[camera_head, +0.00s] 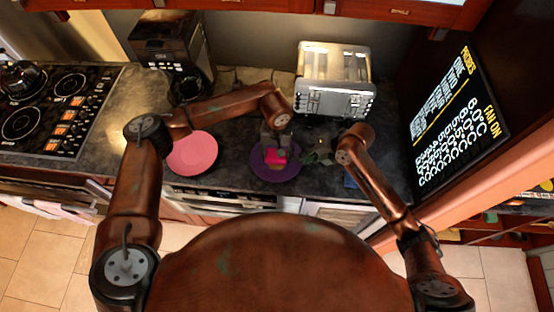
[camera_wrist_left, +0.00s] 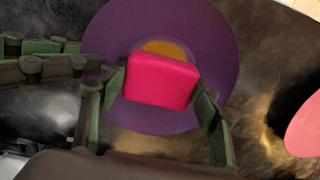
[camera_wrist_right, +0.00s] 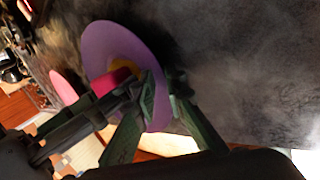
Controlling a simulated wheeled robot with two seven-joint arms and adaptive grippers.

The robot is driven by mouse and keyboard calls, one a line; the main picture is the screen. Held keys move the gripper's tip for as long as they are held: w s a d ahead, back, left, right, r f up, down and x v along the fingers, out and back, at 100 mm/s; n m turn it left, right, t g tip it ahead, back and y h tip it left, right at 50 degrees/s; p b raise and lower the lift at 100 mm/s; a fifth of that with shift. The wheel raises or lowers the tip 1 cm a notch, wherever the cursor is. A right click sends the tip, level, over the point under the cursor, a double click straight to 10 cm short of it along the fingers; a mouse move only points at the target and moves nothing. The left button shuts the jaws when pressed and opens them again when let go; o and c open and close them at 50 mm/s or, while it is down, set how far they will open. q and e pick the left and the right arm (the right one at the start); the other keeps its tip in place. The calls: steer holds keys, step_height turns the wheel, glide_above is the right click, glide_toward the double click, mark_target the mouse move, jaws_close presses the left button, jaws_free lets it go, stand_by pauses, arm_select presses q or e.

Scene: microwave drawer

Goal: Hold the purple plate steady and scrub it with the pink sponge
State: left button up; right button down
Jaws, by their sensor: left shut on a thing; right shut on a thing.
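The purple plate (camera_head: 290,173) lies on the dark counter in front of me, with a yellow-orange patch (camera_wrist_left: 165,48) at its centre. My left gripper (camera_head: 275,149) is shut on the pink sponge (camera_head: 276,157) and holds it over the plate's middle, partly covering the patch. In the left wrist view the sponge (camera_wrist_left: 162,82) sits between both fingers; whether it touches the plate is unclear. My right gripper (camera_head: 308,157) is shut on the plate's right rim; in the right wrist view its fingers (camera_wrist_right: 163,88) straddle the edge of the plate (camera_wrist_right: 104,42).
A pink plate (camera_head: 193,153) lies on the counter to the left. A toaster (camera_head: 335,82) stands behind the purple plate, and a coffee machine (camera_head: 172,50) at back left. A stove (camera_head: 50,110) is at far left. A microwave panel (camera_head: 460,120) rises at right.

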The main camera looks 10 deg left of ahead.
arm_select(q)
steer(key=shift+f, duration=0.5)
steer(key=shift+d, duration=0.15)
